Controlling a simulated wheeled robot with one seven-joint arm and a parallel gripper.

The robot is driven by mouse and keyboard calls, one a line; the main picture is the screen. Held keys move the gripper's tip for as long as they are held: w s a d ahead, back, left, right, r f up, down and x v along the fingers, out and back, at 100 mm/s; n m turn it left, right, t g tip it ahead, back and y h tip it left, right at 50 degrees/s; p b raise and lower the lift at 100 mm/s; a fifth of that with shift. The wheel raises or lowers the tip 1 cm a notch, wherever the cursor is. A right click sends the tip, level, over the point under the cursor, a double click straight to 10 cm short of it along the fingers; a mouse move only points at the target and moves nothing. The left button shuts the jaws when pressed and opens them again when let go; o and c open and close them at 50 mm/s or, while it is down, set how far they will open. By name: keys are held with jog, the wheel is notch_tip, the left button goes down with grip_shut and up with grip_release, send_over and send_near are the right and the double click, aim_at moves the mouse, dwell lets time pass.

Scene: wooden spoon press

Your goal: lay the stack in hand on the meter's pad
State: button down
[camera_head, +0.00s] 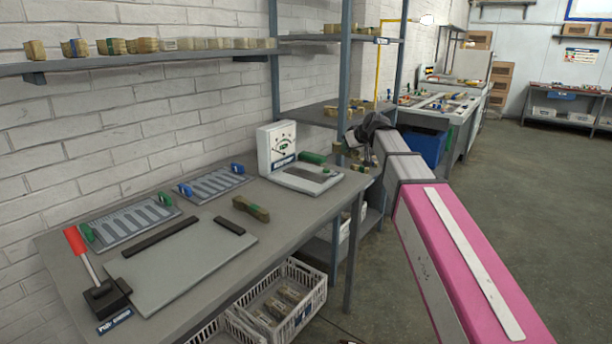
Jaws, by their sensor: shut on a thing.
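The meter (278,150), a white box with a dial, stands at the back right of the grey bench against the wall. Its flat pad (290,181), with a white rim and a grey middle, lies in front of it. My gripper (369,158) is at the bench's right end, to the right of the pad and apart from it. It is shut on a small wooden stack (354,154), mostly hidden by the gripper and hard to make out.
A green roller (312,158) lies at the pad's back edge. A banded wooden bundle (251,208) lies on the bench (285,221) left of the pad. A red-handled press (98,285) with a grey board (185,264) and two slotted trays (130,221) fill the left. Crates (283,300) stand below.

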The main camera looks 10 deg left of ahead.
jog(key=s+a+r+n+g+y, duration=0.1)
jog(key=s+a+n+g, duration=0.1)
jog(key=a, duration=0.5)
jog(key=s+a+r+n+g+y, duration=0.1)
jog(key=a+n, duration=0.1)
jog(key=a, duration=0.5)
jog(key=shift+s+f, duration=0.15)
jog(key=shift+f, duration=2.25)
jog(key=shift+s+f, duration=0.15)
jog(key=shift+f, duration=2.2)
jog(key=shift+f, duration=0.15)
jog(key=c, duration=1.1)
grip_release()
jog(key=shift+o, duration=0.2)
jog(key=v, duration=1.2)
jog(key=shift+d, duration=0.1)
